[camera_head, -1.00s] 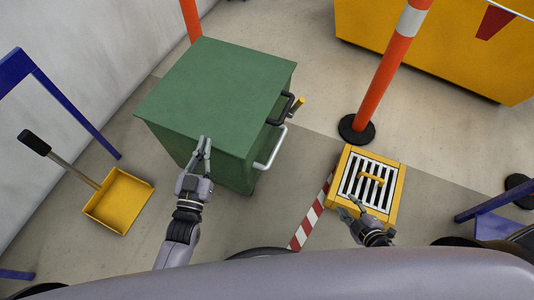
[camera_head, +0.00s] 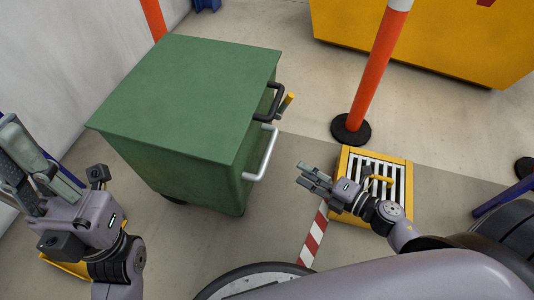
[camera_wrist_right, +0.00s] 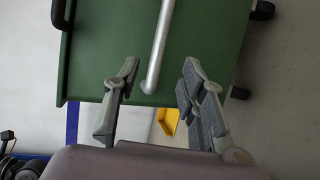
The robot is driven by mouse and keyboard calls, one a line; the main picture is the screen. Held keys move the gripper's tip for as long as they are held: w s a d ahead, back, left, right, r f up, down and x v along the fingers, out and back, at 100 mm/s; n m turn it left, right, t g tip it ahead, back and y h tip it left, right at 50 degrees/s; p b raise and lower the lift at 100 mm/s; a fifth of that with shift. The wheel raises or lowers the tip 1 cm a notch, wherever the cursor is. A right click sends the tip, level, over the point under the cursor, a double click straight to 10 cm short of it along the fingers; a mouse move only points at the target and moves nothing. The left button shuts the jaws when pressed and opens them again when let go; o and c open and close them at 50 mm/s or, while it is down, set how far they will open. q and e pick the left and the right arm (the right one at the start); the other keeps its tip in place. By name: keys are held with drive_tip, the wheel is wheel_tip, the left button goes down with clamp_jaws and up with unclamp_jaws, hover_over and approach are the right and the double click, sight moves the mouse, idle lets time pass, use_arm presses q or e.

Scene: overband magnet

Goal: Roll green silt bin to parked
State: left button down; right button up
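The green silt bin (camera_head: 190,95) stands upright on the floor, left of centre in the head view. My right gripper (camera_head: 308,178) is open and empty, right of the grey handle. In the right wrist view, the grey handle (camera_wrist_right: 158,48) lies beyond the gap between the open fingers (camera_wrist_right: 160,76), apart from them. My left gripper (camera_head: 18,160) is raised at the left edge, clear of the bin; its finger gap is unclear.
A yellow-framed grate (camera_head: 340,215) lies on the floor right of my right gripper. A red-white floor stripe (camera_head: 314,238) runs beside it. An orange post (camera_head: 379,70) on a black base and a yellow container (camera_head: 420,40) stand behind. A wall (camera_head: 60,70) is left.

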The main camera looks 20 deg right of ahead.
sight(268, 153)
drive_tip(key=b+x, duration=0.1)
drive_tip(key=x, duration=1.3)
drive_tip(key=shift+d+f+b, duration=0.1)
drive_tip(key=shift+b, duration=0.3)
clamp_jaws()
